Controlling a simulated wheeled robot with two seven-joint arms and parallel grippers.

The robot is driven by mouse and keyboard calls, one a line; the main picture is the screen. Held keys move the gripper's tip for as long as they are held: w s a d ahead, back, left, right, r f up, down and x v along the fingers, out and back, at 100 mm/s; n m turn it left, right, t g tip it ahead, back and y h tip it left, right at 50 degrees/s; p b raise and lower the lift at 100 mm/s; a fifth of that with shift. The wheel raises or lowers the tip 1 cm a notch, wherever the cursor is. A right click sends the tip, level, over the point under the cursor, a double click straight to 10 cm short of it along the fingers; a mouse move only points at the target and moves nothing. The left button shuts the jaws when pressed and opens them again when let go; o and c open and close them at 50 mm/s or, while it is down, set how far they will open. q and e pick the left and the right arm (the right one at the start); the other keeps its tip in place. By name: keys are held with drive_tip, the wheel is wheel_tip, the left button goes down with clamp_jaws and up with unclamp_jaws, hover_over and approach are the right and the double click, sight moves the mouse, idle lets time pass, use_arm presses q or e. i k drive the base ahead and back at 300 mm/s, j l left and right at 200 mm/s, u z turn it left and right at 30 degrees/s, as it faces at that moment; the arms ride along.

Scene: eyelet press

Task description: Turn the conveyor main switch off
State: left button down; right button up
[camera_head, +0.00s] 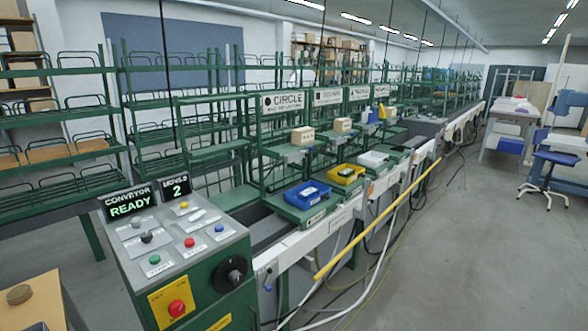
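The conveyor control box (178,262) stands at the lower left, green with a grey sloped top. A large black rotary knob (231,273) is on its front face at the right; it looks like the main switch, but its label and exact setting are too small to read. A red emergency-style button (177,308) sits on a yellow plate left of and below it. The top carries a small black selector (146,237) and several coloured buttons. A display (129,203) reads "CONVEYOR READY" in green. Neither of my grippers is in view.
The conveyor line (310,232) runs from the box toward the back right, with blue and yellow trays. A yellow bar (376,220) slants along its front. A wooden surface (35,303) is at lower left. The grey floor at right is open, with a blue stool (552,168) farther back.

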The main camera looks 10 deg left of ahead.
sight(178, 307)
drive_tip(key=u, duration=1.25)
